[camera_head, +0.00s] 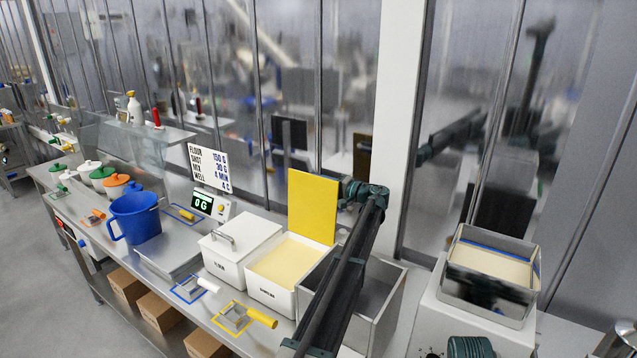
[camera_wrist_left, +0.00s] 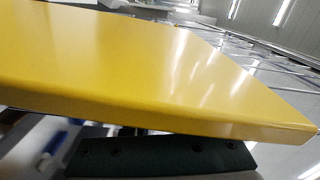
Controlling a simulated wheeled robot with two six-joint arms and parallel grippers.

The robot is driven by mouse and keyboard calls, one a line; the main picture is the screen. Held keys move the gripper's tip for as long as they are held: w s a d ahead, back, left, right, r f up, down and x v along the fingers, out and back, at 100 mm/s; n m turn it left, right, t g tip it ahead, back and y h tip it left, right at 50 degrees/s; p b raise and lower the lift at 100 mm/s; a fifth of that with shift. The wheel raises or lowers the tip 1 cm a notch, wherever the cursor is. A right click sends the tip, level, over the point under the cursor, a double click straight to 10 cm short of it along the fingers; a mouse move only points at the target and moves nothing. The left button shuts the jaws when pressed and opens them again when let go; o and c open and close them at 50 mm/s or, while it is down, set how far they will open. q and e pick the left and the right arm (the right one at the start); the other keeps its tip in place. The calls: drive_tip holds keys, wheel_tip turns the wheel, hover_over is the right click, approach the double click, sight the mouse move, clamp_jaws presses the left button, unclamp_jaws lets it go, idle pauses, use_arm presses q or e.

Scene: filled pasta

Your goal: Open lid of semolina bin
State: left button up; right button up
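The semolina bin (camera_head: 268,295) is a white box on the steel bench, with pale yellow contents showing at its open top. Its yellow lid (camera_head: 312,208) stands nearly upright at the bin's back edge. My left gripper (camera_head: 350,192) is beside the lid's right edge, at the end of my dark arm. The yellow lid (camera_wrist_left: 150,70) fills much of the left wrist view, with a dark finger below its near edge. The second finger is hidden, so the grip cannot be told. My right gripper is not in view.
A closed white bin (camera_head: 222,268) stands left of the semolina bin. An empty steel container (camera_head: 386,300) is at its right, partly behind my arm. A yellow-handled scoop (camera_head: 262,318) lies in front. A blue jug (camera_head: 135,217) and scale display (camera_head: 203,203) are farther left.

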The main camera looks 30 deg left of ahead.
use_arm(q)
drive_tip(key=o, duration=0.4)
drive_tip(key=shift+w+d+f, duration=0.1)
drive_tip(key=shift+f, duration=0.1)
drive_tip(key=shift+r, duration=0.1)
drive_tip(key=s+d, duration=0.1)
drive_tip(key=d, duration=1.2)
drive_tip(key=shift+s+d, duration=0.15)
drive_tip(key=shift+d, duration=0.2)
